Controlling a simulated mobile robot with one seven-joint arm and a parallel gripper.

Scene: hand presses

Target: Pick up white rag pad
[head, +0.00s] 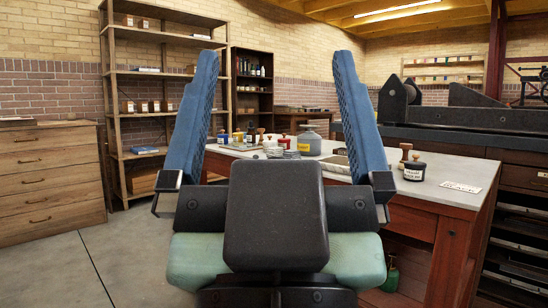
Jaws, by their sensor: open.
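My gripper (277,55) fills the middle of the head view. Its two blue ridged fingers point up and stand wide apart, with nothing held between them. The worktable (440,190) with a pale top and reddish wooden base stands beyond it. A flat white piece with dark marks (461,187) lies near the table's right corner, to the right of my gripper. I cannot tell whether it is the white rag pad. No other clear white pad shows; my fingers and gripper body hide part of the tabletop.
A dark labelled jar (414,170) and a wooden-handled tool (405,155) stand on the table's right part. Several jars and a grey container (309,142) stand farther back. A drawer chest (50,170) and open shelf (140,110) are at left. The floor (120,250) at left is clear.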

